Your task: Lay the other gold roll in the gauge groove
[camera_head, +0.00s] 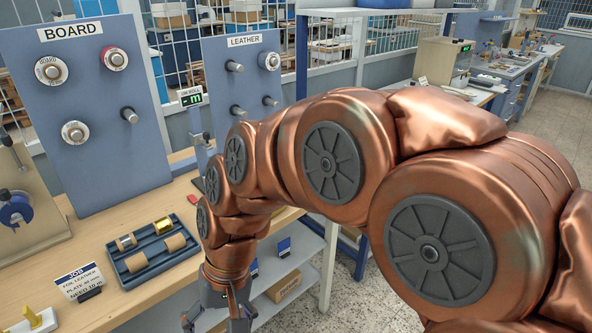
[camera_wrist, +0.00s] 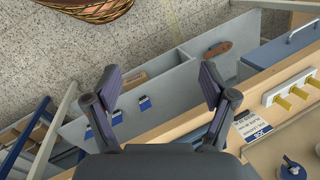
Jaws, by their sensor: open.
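A dark tray (camera_head: 178,259) on the wooden bench holds several short rolls in the head view. My gripper (camera_head: 217,314) is low, right of the tray beyond the bench's front edge. In the wrist view my gripper (camera_wrist: 160,85) is open and empty.
A BOARD panel (camera_head: 80,150) and a LEATHER panel (camera_head: 252,75) with pegs stand along the back. A job card (camera_head: 81,282) and a yellow-handled item (camera_head: 34,318) sit left of the tray. A grey lower shelf (camera_wrist: 165,90) lies below my gripper.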

